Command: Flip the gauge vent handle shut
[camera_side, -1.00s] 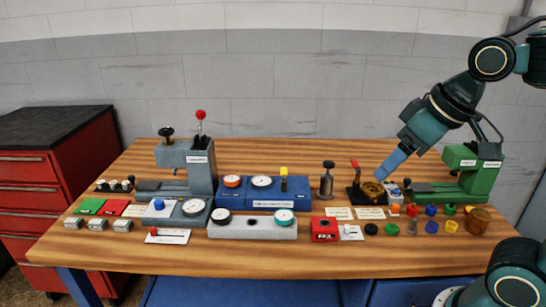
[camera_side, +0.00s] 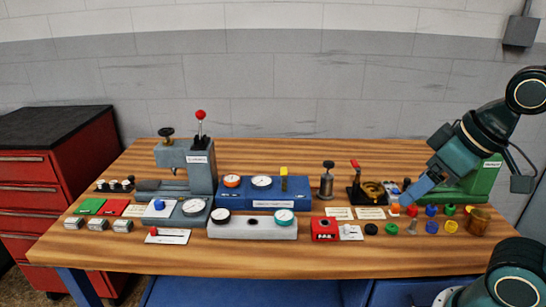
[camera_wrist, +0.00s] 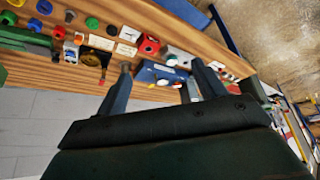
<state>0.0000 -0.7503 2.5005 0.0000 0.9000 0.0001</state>
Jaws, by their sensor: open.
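A blue block (camera_side: 245,196) with dial gauges stands near the middle of the bench. A small yellow handle (camera_side: 284,176) stands upright at its right part; it looks like the vent handle, but the label is too small to read. My gripper (camera_side: 408,199) is well to the right of it, low over the small coloured caps. In the wrist view my gripper (camera_wrist: 160,66) shows two spread fingers with nothing held between them.
A metal plunger post (camera_side: 326,183) and a black stand with a red lever (camera_side: 355,167) are between the block and my gripper. A grey gauge block (camera_side: 252,229) lies in front. A green press (camera_side: 480,181) stands at right. Bare wood shows along the front edge.

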